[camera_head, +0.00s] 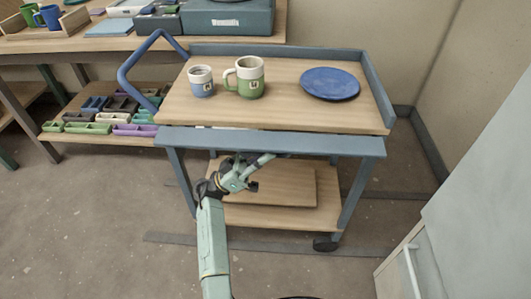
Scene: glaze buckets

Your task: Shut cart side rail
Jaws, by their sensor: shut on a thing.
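The cart's side rail (310,144) is a long blue-grey panel along the near edge of the wooden cart top (290,106). It sits below the top's surface, unlike the raised rails at the back and right. My gripper (258,171) is under the middle of this near rail, at the end of my pale green arm. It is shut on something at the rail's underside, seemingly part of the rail. The contact is small and partly hidden by the gripper.
On the cart top stand a small white-and-blue cup (201,82), a green-and-white mug (246,79) and a blue plate (330,84). A blue push handle (131,75) rises at the left. A lower shelf (280,216) holds a board. A pale cabinet (480,220) stands at right.

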